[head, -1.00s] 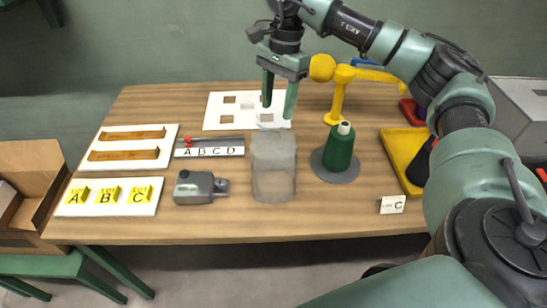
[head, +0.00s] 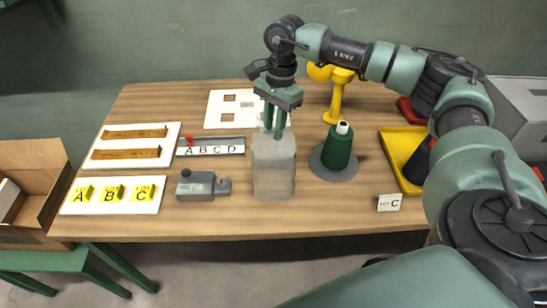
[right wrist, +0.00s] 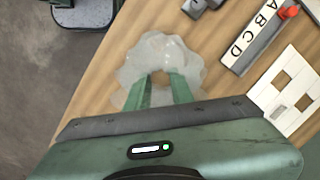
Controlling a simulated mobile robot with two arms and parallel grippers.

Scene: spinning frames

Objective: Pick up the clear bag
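The clear bag (head: 273,172) stands upright on the wooden table near its front middle, greyish and see-through. In the right wrist view the bag (right wrist: 160,47) spreads below and around the fingertips, with a small brown patch between them. My right gripper (head: 274,133) points down at the top of the bag, its tips at or just over the upper edge. In the right wrist view the two fingers (right wrist: 161,78) are apart, with no clear grip on the bag. Whether they touch it I cannot tell. My left gripper is not in view.
A green spool (head: 338,148) on a grey disc stands close right of the bag. A grey device (head: 197,186) lies to its left, and an ABCD rail (head: 210,147) behind left. A white plate (head: 222,122) and yellow stand (head: 337,98) are behind. A yellow tray (head: 398,149) is right.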

